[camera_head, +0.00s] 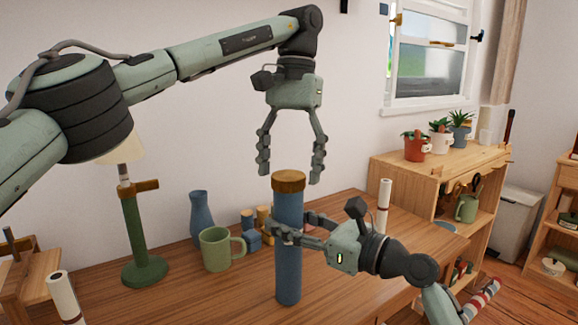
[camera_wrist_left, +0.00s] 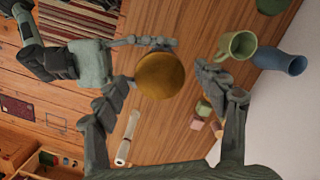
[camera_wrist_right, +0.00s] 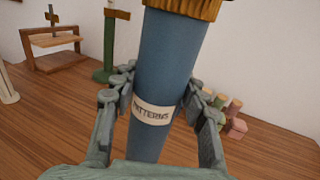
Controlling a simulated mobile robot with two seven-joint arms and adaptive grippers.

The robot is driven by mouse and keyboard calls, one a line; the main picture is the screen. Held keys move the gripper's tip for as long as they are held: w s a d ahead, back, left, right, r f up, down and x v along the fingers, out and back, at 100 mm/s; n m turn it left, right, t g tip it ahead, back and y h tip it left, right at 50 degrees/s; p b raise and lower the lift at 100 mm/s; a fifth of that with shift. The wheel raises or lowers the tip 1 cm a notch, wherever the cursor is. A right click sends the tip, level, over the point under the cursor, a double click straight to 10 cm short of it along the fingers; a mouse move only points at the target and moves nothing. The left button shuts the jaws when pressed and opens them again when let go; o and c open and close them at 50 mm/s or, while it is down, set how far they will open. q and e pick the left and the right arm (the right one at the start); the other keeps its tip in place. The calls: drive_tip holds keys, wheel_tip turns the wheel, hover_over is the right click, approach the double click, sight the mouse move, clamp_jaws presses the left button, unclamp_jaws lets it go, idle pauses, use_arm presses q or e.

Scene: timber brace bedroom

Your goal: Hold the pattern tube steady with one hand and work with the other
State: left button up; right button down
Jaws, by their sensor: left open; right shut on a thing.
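The pattern tube (camera_head: 288,265) is a tall blue cylinder standing upright on the wooden table, with a brown cap (camera_head: 288,181) on top. My right gripper (camera_head: 285,232) is shut on the tube around its middle, from the right. In the right wrist view the tube (camera_wrist_right: 165,65) shows a pale "PATTERNS" label (camera_wrist_right: 152,112) between my fingers. My left gripper (camera_head: 291,172) is open and points down above the tube, its fingertips spread to either side just above the cap. In the left wrist view the round cap (camera_wrist_left: 160,75) sits between my open fingers, with space on both sides.
A green lamp (camera_head: 135,235) stands further left. A white roll (camera_head: 384,195) is behind my right gripper. A wooden shelf (camera_head: 400,170) with potted plants stands at right.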

use_arm(q)
drive_tip(key=shift+r, duration=2.25)
drive_tip(key=shift+c, duration=0.4)
